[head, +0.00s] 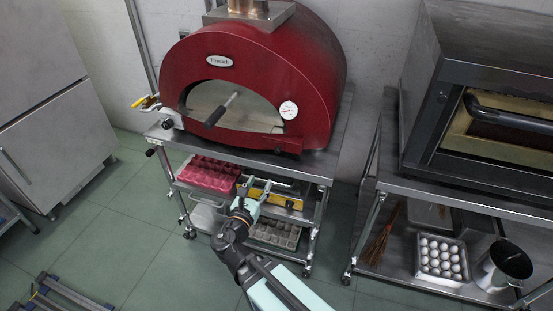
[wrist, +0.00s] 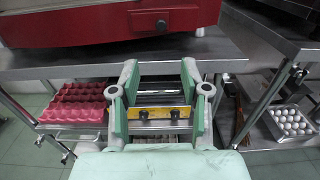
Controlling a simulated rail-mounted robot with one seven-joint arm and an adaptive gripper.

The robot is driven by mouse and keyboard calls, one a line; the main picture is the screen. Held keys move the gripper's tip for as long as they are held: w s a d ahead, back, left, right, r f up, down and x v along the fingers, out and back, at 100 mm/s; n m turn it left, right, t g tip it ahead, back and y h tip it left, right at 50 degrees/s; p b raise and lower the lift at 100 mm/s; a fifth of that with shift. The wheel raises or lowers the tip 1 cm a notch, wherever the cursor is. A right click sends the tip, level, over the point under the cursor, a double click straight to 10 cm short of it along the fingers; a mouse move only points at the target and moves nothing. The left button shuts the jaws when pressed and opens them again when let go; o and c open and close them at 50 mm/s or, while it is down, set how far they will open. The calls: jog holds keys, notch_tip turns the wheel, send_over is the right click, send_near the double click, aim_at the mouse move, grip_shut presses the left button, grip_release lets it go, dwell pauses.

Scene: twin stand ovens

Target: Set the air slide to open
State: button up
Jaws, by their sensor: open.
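The red oven (head: 320,75) stands on a steel cart in the head view. Its lower front fills the top of the wrist view (wrist: 60,25). My gripper (head: 255,187) is open and empty in front of the cart, below the oven base. In the wrist view its two green fingers (wrist: 160,78) stand apart, below the knob and not touching it.
The steel cart top (head: 320,165) juts out above my gripper. Red egg trays (head: 208,172) and a yellow level-like tool (wrist: 155,113) lie on the shelf below. A second oven (head: 480,100) stands right, with a tray of eggs (head: 442,258) beneath. Floor at left is mostly clear.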

aim_at(277, 151)
jog(key=b+x, duration=0.3)
jog(key=x, duration=1.3)
jog(key=shift+d, duration=0.2)
grip_shut()
